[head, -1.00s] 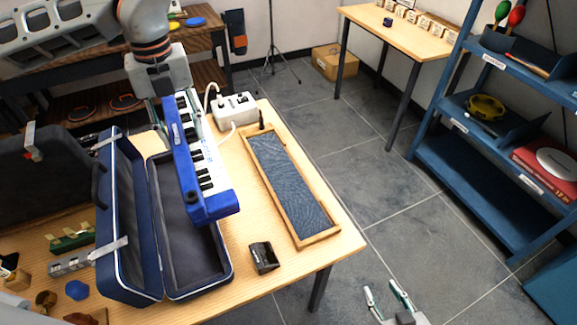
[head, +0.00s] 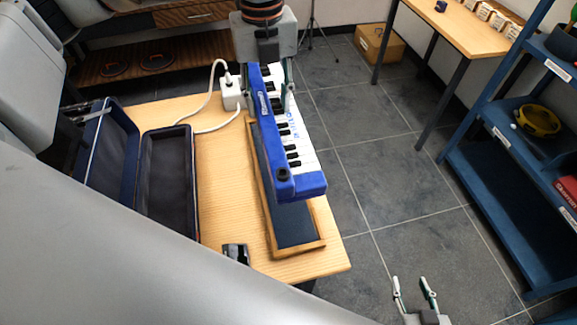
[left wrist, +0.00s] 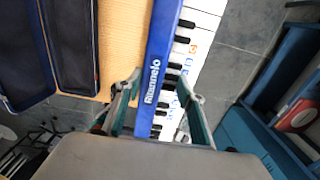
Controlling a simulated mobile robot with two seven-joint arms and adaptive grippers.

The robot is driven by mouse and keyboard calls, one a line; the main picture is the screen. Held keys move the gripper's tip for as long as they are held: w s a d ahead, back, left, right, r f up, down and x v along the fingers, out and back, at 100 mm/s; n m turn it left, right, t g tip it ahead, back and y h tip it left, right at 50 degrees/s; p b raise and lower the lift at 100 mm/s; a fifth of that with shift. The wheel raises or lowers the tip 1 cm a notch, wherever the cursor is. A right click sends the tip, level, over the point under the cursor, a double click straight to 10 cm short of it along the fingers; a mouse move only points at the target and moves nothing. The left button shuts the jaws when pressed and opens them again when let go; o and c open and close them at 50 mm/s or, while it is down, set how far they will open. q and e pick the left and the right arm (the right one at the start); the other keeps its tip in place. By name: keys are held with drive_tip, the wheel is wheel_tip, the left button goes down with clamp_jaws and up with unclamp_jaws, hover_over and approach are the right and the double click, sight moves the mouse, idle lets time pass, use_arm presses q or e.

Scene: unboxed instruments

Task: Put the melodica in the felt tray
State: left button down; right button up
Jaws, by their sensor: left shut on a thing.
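The blue melodica (head: 270,140) with white and black keys is held in the air above the felt tray in the head view. It also shows in the left wrist view (left wrist: 160,60). My left gripper (head: 268,92) is shut on the melodica near its far end; its fingers straddle the body in the left wrist view (left wrist: 158,100). The felt tray (head: 290,247) has a wooden rim and a dark grey-blue lining; the melodica hides much of it. My right gripper (head: 416,296) is open and empty at the lower right, over the floor.
An open blue case (head: 168,172) with a dark lining lies left of the tray. A white power strip (head: 231,93) with cables stands near the tray's far end. A small black object (head: 236,252) sits by the table's front edge. A blue shelf (head: 490,150) stands at right.

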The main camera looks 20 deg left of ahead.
use_arm(q)
wheel_tip(320, 180, down, 20)
drive_tip(key=shift+r+p, duration=0.15)
drive_tip(key=shift+p, duration=0.15)
idle(0.4)
drive_tip(key=c, duration=1.3)
unclamp_jaws()
drive_tip(key=shift+s+f, duration=0.1)
drive_tip(key=shift+f, duration=0.1)
drive_tip(key=shift+r, duration=0.1)
wheel_tip(320, 180, up, 12)
drive_tip(key=shift+b, duration=0.35)
